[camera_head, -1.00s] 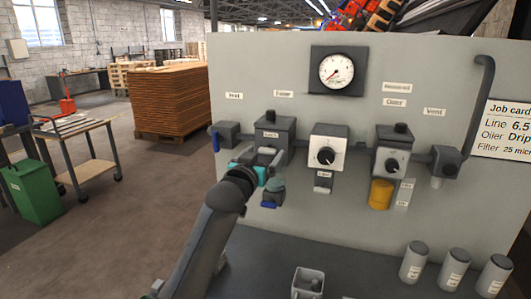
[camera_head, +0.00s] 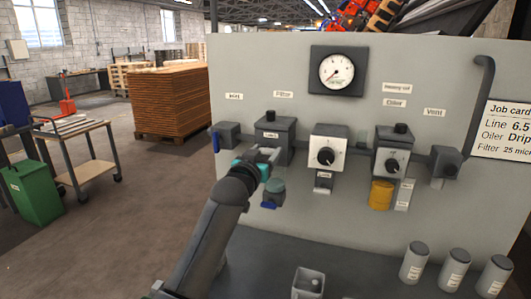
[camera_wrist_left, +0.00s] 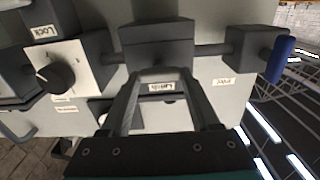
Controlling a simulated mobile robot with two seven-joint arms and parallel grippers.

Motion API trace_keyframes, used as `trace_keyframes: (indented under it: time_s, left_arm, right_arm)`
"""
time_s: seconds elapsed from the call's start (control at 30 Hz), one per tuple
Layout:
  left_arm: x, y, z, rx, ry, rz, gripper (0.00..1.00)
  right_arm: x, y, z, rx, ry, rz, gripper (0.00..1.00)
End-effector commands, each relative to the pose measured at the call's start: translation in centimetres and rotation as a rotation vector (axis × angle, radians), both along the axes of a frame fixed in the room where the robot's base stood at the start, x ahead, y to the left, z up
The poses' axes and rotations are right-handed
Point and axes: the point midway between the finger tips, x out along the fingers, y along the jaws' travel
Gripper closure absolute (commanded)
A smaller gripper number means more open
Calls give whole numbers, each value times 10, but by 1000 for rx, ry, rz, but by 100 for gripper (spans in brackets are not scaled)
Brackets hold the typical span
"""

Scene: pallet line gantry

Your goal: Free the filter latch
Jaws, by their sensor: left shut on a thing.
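The filter unit (camera_head: 276,127) is a dark grey block on the grey panel, under the "Filter" label. A cloudy bowl (camera_head: 275,187) with a blue drain (camera_head: 268,205) hangs below it. My left gripper (camera_head: 273,155) is at the lower front of the block. In the left wrist view, its fingers (camera_wrist_left: 160,72) reach up to the filter block (camera_wrist_left: 158,42), one on each side of the small latch label (camera_wrist_left: 162,87). It is shut on the filter latch, which the fingers mostly hide. My right gripper is not in view.
An inlet valve (camera_head: 226,135) with a blue handle is left of the filter. A regulator (camera_head: 328,147) and an oiler with yellow bowl (camera_head: 381,195) are to the right. Several grey canisters (camera_head: 414,260) and an open grey container (camera_head: 307,282) stand on the bench below.

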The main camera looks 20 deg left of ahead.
Motion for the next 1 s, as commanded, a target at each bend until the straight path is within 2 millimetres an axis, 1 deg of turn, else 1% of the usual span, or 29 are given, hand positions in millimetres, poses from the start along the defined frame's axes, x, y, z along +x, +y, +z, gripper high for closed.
trace_keyframes:
  time_s: [0.03,0.37,0.67,0.87,1.0]
  left_arm:
    - [0,0,0,0,0,0,56]
    - [0,0,0,0,1,0,93]
    - [0,0,0,38,0,0,93]
    - [0,0,1,143,-2,-1,93]
    - [0,-1,2,257,-6,-1,93]
  right_arm:
    - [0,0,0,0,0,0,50]
    - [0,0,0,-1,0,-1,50]
    - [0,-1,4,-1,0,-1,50]
    - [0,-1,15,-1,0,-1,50]
    - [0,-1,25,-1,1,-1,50]
